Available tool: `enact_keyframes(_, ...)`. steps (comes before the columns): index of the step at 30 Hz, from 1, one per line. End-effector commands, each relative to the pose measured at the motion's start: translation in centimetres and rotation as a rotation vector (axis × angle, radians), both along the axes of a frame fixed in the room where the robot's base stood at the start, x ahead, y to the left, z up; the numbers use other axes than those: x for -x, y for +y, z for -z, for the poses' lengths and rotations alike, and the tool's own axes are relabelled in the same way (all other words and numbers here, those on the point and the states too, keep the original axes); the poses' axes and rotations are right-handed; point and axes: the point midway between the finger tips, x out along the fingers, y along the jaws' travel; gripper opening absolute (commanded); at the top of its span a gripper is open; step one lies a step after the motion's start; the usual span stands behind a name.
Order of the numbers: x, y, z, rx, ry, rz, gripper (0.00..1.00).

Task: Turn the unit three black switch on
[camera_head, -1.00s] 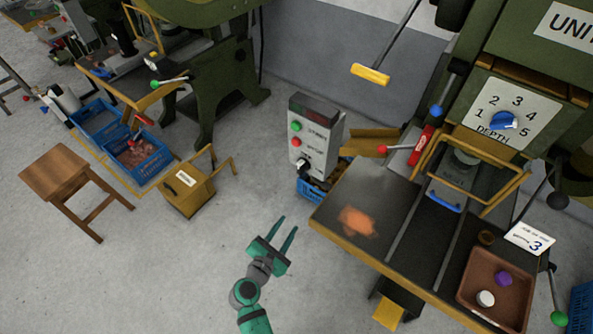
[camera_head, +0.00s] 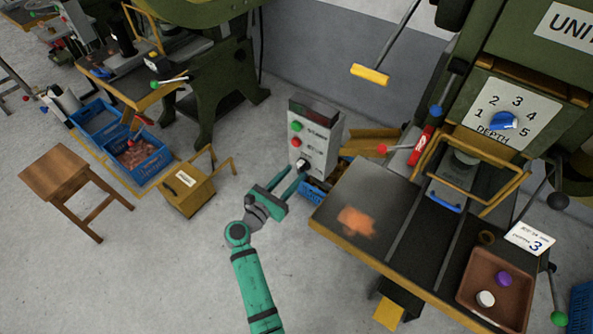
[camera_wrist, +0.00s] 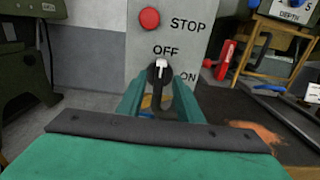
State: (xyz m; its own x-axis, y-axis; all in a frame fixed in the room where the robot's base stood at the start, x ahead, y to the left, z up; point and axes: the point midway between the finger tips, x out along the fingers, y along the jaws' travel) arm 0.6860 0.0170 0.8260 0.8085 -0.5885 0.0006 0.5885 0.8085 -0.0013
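The black switch (camera_wrist: 159,72) is a dark rotary knob with a white bar on a grey control box (camera_head: 318,140). In the wrist view its bar stands close to upright, under the OFF label and left of the ON label. The switch also shows in the head view (camera_head: 302,165). My gripper (camera_head: 289,178) is green and open, its fingers pointing at the switch. In the wrist view the fingertips (camera_wrist: 160,88) stand on both sides just below the knob. I cannot tell whether they touch it.
A red STOP button (camera_wrist: 149,18) sits above the switch; a green button (camera_head: 296,126) is higher. The press table (camera_head: 400,235) stands right of the box, with a red-knobbed lever (camera_head: 383,149) near its back edge. A blue crate (camera_head: 313,190) is below the box.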

Motion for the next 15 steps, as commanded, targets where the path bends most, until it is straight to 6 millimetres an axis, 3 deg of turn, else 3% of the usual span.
enact_keyframes(6, -2.0, -1.4, 0.0, -0.001, -0.001, 0.0, 0.33)
enact_keyframes(15, -2.5, -1.8, 0.0, -0.001, 0.0, -0.001, 0.33)
